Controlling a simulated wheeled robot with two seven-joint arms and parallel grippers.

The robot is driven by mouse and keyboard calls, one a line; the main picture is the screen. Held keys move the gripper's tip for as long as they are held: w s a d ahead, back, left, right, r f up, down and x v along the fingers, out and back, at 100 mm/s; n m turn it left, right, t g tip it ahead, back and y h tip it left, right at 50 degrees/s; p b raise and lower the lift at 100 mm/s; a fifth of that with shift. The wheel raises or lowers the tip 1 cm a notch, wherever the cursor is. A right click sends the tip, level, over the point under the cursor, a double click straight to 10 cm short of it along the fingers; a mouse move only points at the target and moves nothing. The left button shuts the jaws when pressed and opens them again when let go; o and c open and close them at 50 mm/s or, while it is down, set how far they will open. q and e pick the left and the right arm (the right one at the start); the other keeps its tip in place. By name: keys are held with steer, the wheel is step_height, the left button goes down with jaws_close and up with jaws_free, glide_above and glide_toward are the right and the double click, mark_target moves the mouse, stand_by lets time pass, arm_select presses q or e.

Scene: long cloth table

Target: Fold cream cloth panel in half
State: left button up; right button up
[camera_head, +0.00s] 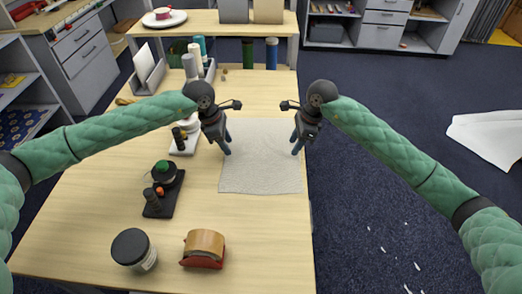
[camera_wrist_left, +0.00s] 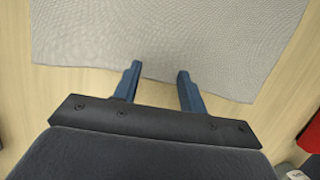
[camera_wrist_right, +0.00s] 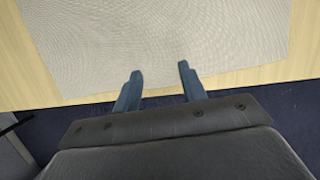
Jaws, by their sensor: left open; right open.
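The cream cloth panel (camera_head: 262,170) lies flat on the table near its right edge. It also shows in the left wrist view (camera_wrist_left: 165,35) and the right wrist view (camera_wrist_right: 160,40). My left gripper (camera_head: 227,150) is open over the cloth's left edge; in its wrist view the fingertips (camera_wrist_left: 157,72) reach the cloth's edge. My right gripper (camera_head: 297,148) is open over the cloth's right edge; in its wrist view the fingertips (camera_wrist_right: 160,72) overlap the cloth's margin. Neither gripper holds cloth. I cannot tell whether the fingers touch it.
The wooden table (camera_head: 90,200) ends just right of the cloth. To the left are a white tray (camera_head: 184,144), a black tray with small items (camera_head: 164,190), a dark-lidded jar (camera_head: 133,250) and a red-based wooden roll (camera_head: 203,248). Several bottles stand at the back.

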arm_select(q)
steer(key=shift+f, duration=0.3)
arm_select(e)
steer(key=shift+f, duration=0.3)
arm_select(q)
steer(key=shift+f, duration=0.15)
arm_select(e)
steer(key=shift+f, duration=0.1)
arm_select(q)
steer(key=shift+s, duration=0.1)
steer(key=shift+c, duration=0.3)
arm_select(e)
steer(key=shift+s, duration=0.1)
steer(key=shift+c, duration=0.3)
arm_select(q)
jaws_close()
arm_select(e)
jaws_close()
